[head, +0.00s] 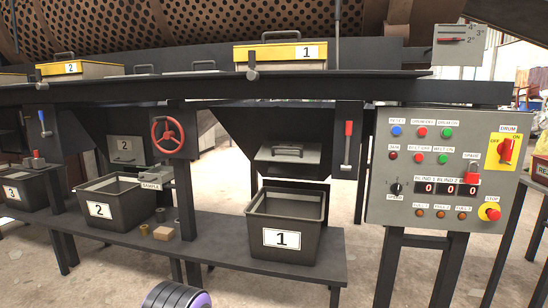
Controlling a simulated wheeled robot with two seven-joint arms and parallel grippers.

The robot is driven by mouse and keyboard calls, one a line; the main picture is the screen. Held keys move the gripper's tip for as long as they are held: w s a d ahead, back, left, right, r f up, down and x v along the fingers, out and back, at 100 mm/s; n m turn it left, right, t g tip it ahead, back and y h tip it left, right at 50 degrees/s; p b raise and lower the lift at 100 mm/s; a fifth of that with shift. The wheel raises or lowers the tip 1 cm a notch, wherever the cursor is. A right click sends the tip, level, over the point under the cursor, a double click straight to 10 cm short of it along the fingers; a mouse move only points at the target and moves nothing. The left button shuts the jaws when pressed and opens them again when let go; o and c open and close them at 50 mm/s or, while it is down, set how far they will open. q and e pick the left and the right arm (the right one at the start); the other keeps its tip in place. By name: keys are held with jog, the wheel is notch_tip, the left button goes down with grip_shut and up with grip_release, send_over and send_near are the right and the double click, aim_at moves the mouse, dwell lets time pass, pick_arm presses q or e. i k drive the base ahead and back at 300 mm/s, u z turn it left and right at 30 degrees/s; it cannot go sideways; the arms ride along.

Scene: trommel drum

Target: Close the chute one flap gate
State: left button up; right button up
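The chute one (262,128) is a dark hopper under the shelf, above the bin labelled 1 (282,240). Its flap gate (287,163) is a grey plate with a bar handle at the chute's lower mouth. It appears tilted outward rather than hanging flat, and no number shows on it; how far it stands open is hard to tell. A lever with a red handle (348,130) is on the post right of the chute, red end up. Neither gripper is in view; only a dark and purple part of my arm shows at the bottom edge.
A red handwheel (168,134) is on the post left of chute one. The chute two flap (126,149) and bin 2 (116,205) are farther left. A control panel (440,170) stands at right. A small block and cups lie on the lower bench (200,255).

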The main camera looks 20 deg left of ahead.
aim_at(269, 151)
jog(key=z, duration=0.75)
jog(key=k, duration=0.1)
jog(key=u, duration=1.7)
jog(key=i, duration=0.9)
